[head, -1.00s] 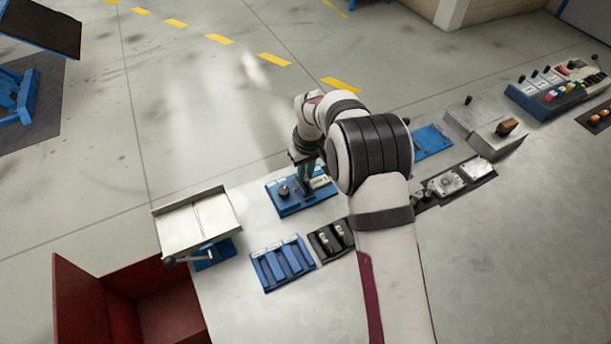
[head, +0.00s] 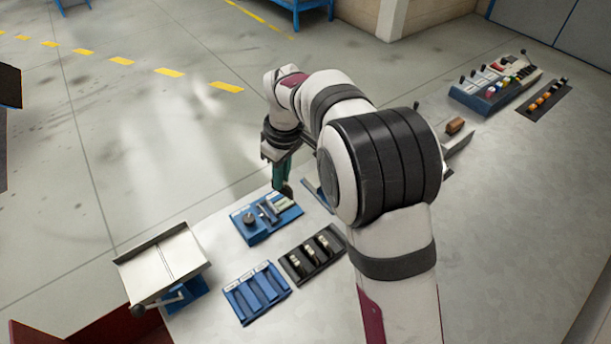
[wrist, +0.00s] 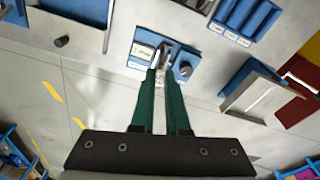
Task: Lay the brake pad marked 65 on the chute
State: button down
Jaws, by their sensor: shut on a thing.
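My gripper (head: 283,192) has dark green fingers and points down by the back right edge of the blue fixture. In the wrist view my gripper (wrist: 161,78) is shut on a small piece at its fingertips, mostly hidden; I cannot read a 65 or any mark on it. The blue fixture (head: 262,235) carries a round dark knob, a grey metal part and a pale block; it also shows in the wrist view (wrist: 192,57). A pale tilted tray, apparently the chute (head: 160,268), stands to the left; it shows in the wrist view (wrist: 262,88).
A blue slotted rack (head: 262,308) and a black tray (head: 300,272) with several small parts lie in front of the fixture. A red bin (head: 85,333) is at the lower left. Coloured parts fill a blue rack (head: 470,100) at the far right. My arm hides the bench's middle.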

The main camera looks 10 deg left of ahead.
jog(key=s+a+r+n+g, duration=0.1)
jog(key=s+a+r+n, duration=0.1)
jog(key=s+a+n, duration=0.55)
jog(key=s+a+r+n, duration=0.1)
jog(key=s+a+n, duration=0.2)
jog(key=s+a, duration=0.85)
jog(key=shift+w+a+f, duration=0.35)
jog(key=shift+w+f, duration=0.1)
jog(key=shift+f, duration=0.55)
jog(key=shift+w+a+f, duration=0.4)
jog(key=shift+f, duration=0.55)
jog(key=shift+w+a+f, duration=0.35)
jog(key=shift+w+f, duration=0.1)
jog(key=shift+f, duration=0.55)
jog(key=shift+f, duration=0.5)
jog(key=shift+f, duration=0.15)
jog(key=shift+f, duration=0.4)
jog(key=c, duration=0.8)
grip_release()
jog(key=shift+c, duration=0.2)
